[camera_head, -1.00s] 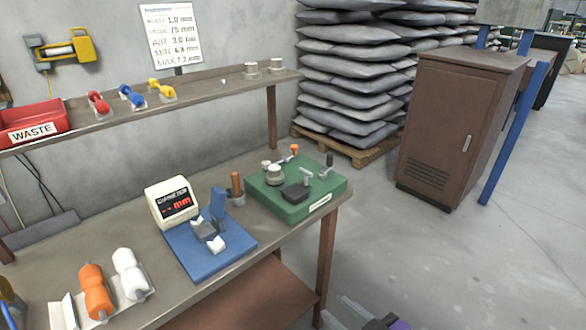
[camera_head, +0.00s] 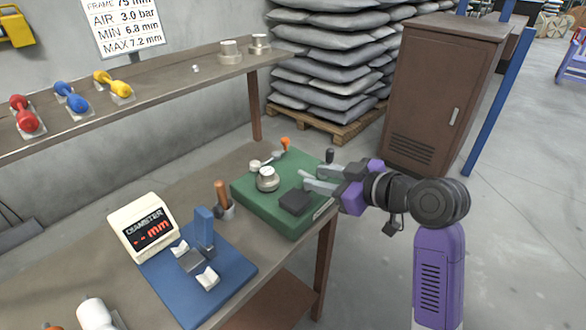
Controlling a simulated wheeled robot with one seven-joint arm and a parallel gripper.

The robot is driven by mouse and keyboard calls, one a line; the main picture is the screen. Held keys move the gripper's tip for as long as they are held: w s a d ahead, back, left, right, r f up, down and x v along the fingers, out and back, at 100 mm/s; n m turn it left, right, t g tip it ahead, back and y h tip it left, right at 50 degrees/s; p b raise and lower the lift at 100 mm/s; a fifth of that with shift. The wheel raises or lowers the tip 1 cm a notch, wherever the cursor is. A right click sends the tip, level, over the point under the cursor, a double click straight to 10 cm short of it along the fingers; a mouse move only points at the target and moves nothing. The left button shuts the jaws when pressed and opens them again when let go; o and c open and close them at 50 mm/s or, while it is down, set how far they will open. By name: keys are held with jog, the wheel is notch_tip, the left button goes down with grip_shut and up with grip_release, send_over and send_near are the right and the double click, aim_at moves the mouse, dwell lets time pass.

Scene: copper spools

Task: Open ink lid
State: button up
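A green base plate (camera_head: 250,203) sits on the bench and carries a round silver lidded pot (camera_head: 267,179), which I take to be the ink pot; its lid appears to be on. A dark block (camera_head: 295,201) stands in front of it on the same plate. My gripper (camera_head: 305,179) reaches in from the right over the plate's right side. Its two grey fingers point left toward the silver pot, with a gap between them. It looks open and empty, apart from the pot. The gripper hides part of the plate's right edge and fittings there.
A black-knobbed lever (camera_head: 330,156) stands just behind my fingers. An orange-knobbed lever (camera_head: 285,144) is behind the pot. A cup with a brown handle (camera_head: 223,197) and a blue gauge stand (camera_head: 163,272) are left of the plate. A shelf (camera_head: 150,100) runs behind.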

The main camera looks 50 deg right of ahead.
aim_at(304, 175)
jog(key=x, duration=0.7)
jog(key=shift+w+f, duration=0.15)
jog(key=shift+w, duration=0.15)
jog(key=shift+a, duration=0.1)
grip_shut()
jog(key=shift+f, duration=0.1)
dwell(1.0)
